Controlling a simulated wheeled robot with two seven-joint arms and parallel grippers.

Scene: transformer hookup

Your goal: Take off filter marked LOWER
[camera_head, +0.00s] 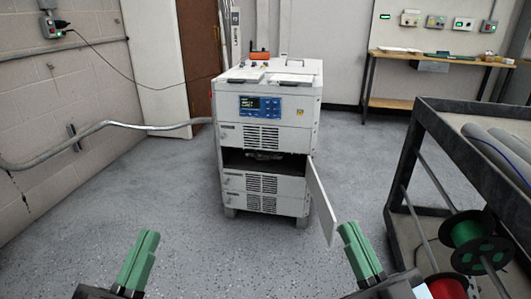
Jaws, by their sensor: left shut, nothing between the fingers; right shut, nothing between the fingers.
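A white cabinet (226,135) stands on the floor ahead. It has an upper vented grille (262,136) below its blue display panel (260,106). Two more vented grilles, one above the other, sit near its bottom: a middle one (261,184) and a bottom one (262,204). No LOWER marking is readable, so I cannot tell which is the filter so marked. My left gripper (149,238) is shut and empty at the bottom left, well short of the cabinet. My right gripper (348,229) is shut and empty at the bottom right, also apart from it.
An open bay (236,160) lies between the grilles, its door (321,203) swung out to the right. A dark cart (430,135) with cable spools (467,234) stands at right. A wooden bench (395,103) is behind. A grey hose (100,126) runs at left. The floor before the cabinet is clear.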

